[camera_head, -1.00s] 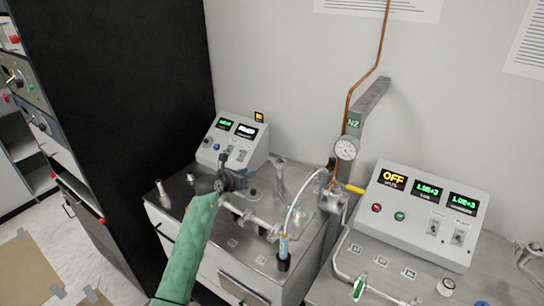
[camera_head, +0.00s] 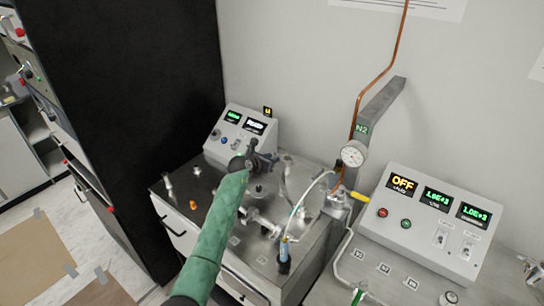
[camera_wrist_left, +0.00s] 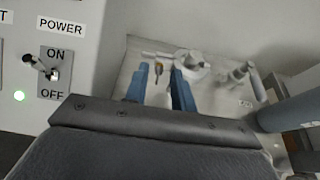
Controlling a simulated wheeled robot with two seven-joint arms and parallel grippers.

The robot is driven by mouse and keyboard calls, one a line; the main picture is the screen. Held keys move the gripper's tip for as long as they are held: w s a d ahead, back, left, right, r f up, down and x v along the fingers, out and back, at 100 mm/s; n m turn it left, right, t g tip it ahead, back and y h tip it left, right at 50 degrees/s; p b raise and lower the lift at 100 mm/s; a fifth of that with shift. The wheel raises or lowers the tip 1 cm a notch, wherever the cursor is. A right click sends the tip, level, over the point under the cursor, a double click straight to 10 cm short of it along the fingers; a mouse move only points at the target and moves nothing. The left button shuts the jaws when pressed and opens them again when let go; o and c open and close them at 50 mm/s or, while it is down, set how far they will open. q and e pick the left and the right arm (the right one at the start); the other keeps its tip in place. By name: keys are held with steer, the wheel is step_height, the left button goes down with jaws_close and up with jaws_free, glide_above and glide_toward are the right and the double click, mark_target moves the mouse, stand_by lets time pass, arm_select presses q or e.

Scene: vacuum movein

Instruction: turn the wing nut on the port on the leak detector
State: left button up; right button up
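The leak detector (camera_head: 205,189) is the grey steel bench unit with a small sloped console at its back. My left gripper (camera_head: 262,160), on a green-sleeved arm, is above the bench top in front of the console. In the left wrist view its two blue fingers (camera_wrist_left: 161,88) are open with a gap between them. A metal port fitting (camera_wrist_left: 190,62) with a side tube lies just beyond the fingertips. A small brownish piece (camera_wrist_left: 158,68), possibly the wing nut, shows between the fingertips; contact cannot be told. My right gripper is in neither view.
The console (camera_head: 243,133) stands close behind the gripper. A gauge (camera_head: 352,155) on a copper line, a white hose (camera_head: 307,192) and pipework crowd the right side. A second control box (camera_head: 430,222) is further right. A tall black cabinet (camera_head: 120,110) borders the left.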

arm_select(q)
steer(key=shift+w+d+f, duration=0.15)
steer(key=shift+w, duration=0.1)
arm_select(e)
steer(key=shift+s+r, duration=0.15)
arm_select(q)
jaws_close()
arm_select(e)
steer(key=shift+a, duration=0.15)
